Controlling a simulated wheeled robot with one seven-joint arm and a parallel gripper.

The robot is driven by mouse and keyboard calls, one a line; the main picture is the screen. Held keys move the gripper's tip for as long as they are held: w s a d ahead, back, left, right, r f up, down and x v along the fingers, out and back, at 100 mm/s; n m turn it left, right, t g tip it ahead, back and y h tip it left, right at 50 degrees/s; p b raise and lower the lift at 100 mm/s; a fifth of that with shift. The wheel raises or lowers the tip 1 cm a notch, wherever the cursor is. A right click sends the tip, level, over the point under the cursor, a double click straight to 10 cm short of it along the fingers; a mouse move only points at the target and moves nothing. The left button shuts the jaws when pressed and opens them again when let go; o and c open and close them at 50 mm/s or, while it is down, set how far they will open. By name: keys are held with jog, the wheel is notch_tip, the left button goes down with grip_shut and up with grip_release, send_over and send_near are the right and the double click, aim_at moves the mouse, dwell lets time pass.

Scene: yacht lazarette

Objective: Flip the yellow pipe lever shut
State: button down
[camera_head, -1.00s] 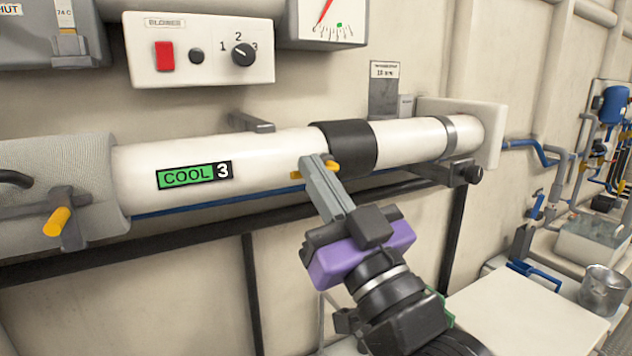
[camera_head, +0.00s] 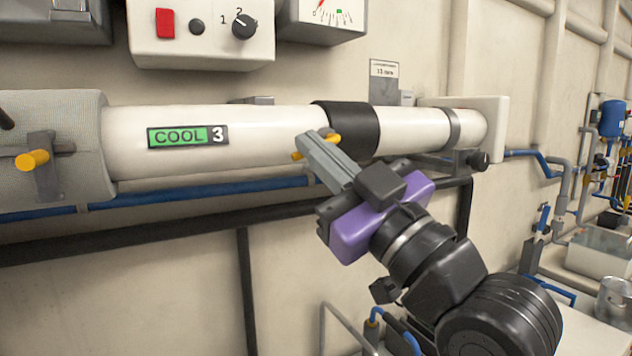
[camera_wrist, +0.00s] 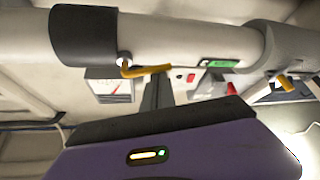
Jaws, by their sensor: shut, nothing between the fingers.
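The yellow lever (camera_head: 299,156) sits on the front of the white pipe (camera_head: 260,128), beside the black collar (camera_head: 349,131). My gripper (camera_head: 310,141) is shut and empty. Its grey fingers cross in front of the lever in the head view and hide its middle. In the wrist view the yellow lever (camera_wrist: 150,71) runs from a pivot at the collar roughly along the pipe toward the green label. The fingertips (camera_wrist: 158,84) are close to its free end there; I cannot tell whether they touch.
Another yellow handle (camera_head: 33,159) is on the grey sleeve at left. A control box (camera_head: 202,30) and gauge (camera_head: 325,17) hang above the pipe. A blue pipe (camera_head: 230,188) and a dark rail (camera_head: 170,230) run below. A metal bucket (camera_head: 612,298) stands at lower right.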

jog(key=f+n+g+b, duration=0.1)
jog(key=n+g+b, duration=0.1)
jog(key=n+b, duration=0.1)
jog(key=w+d+f+n+g+b, duration=0.1)
jog(key=n+g+b, duration=0.1)
jog(key=n+b, duration=0.2)
jog(key=d+f+n+g+y+b, duration=0.1)
jog(key=n+g+b, duration=0.2)
jog(key=n+b, duration=0.1)
jog(key=shift+w+d+f+n, duration=0.3)
jog(key=shift+w+n, duration=0.1)
jog(key=shift+n, duration=0.5)
jog(key=shift+w+d, duration=0.15)
